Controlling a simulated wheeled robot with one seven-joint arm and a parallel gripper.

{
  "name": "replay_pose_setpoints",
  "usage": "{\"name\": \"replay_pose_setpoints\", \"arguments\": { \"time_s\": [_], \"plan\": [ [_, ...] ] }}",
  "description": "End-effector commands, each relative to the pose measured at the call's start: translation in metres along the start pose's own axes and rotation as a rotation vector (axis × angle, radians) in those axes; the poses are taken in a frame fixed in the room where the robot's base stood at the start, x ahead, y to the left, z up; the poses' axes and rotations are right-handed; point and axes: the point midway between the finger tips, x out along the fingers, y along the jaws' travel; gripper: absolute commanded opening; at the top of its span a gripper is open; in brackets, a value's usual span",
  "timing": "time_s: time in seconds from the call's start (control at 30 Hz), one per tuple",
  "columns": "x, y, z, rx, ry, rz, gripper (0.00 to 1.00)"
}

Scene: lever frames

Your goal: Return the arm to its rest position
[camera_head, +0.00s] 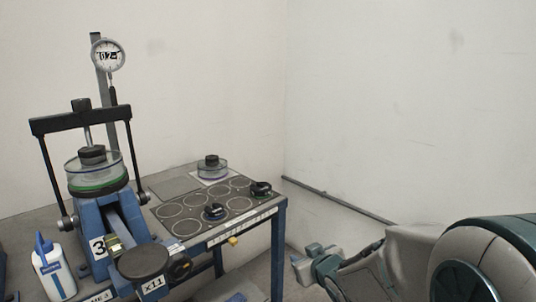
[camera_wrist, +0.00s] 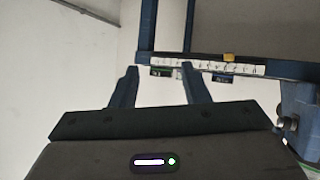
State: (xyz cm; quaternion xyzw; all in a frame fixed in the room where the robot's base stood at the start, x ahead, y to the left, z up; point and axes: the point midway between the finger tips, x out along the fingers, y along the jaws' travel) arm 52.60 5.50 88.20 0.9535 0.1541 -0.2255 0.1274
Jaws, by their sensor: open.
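My arm reaches in from the lower right of the head view, beside the table and away from its top. My gripper (camera_head: 310,262) is at the end of it, low and to the right of the table's right leg. In the wrist view my gripper (camera_wrist: 157,88) shows two dark blue fingers spread apart with nothing between them. The blue table edge with its white marked strip (camera_wrist: 215,66) lies beyond the fingertips.
A blue lever frame (camera_head: 100,225) labelled 3 stands on the blue table (camera_head: 279,235), with a gauge (camera_head: 108,55) above. A white bottle (camera_head: 54,272) is at left. A tray with ring marks (camera_head: 184,228) holds several weights.

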Motion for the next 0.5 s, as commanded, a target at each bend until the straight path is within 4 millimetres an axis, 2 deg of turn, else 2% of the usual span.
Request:
{"name": "replay_pose_setpoints", "arguments": {
  "time_s": [0.03, 0.23, 0.37, 0.5],
  "plan": [
    [-0.02, 0.01, -0.013, 0.007, -0.054, 0.042, 0.42],
    [-0.087, 0.035, -0.015, 0.095, -0.3, 0.168, 0.42],
    [-0.137, 0.037, -0.015, 0.176, -0.454, 0.205, 0.42],
    [-0.193, 0.028, -0.016, 0.275, -0.612, 0.2, 0.42]
  ]
}}
